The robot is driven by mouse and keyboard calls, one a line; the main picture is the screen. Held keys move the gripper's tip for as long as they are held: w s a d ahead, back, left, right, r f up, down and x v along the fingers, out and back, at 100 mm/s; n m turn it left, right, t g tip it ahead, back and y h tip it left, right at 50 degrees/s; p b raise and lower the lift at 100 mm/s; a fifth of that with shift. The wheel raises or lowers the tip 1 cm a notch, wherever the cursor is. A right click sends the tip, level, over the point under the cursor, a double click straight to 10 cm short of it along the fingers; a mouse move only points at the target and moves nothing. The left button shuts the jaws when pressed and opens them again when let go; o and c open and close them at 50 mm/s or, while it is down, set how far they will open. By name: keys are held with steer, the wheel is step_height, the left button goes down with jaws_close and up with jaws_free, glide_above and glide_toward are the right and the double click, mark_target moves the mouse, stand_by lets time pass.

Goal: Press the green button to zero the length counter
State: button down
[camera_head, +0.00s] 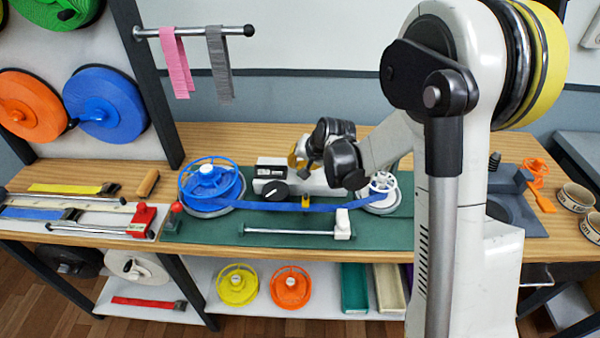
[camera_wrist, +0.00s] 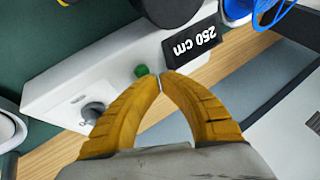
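The green button (camera_wrist: 142,71) is a small round knob on the white counter housing (camera_wrist: 60,85), in the wrist view. My gripper (camera_wrist: 163,77) has its yellow fingers brought together at the tips, with nothing held between them. The tips appear right beside the button, on its right in the picture; I cannot tell whether they touch it. The black display (camera_wrist: 190,42) beside it reads 250 cm, upside down in this view. In the head view my gripper (camera_head: 301,159) is over the housing (camera_head: 320,182), and the button is hidden.
A grey knob (camera_wrist: 92,112) sits on the same housing. In the head view a blue reel (camera_head: 211,183) and a smaller white reel (camera_head: 383,187) flank the housing, with blue strap (camera_head: 330,206) running between them. A hanging bar (camera_head: 190,32) carries pink and grey straps.

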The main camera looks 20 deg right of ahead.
steer(key=shift+f+b, duration=0.45)
steer(key=shift+f, duration=0.05)
stand_by(0.5)
steer(key=shift+r, duration=0.15)
steer(key=shift+r+p, duration=0.6)
steer(key=shift+r, duration=0.2)
steer(key=shift+r+p, duration=1.7)
steer(key=shift+r, duration=0.8)
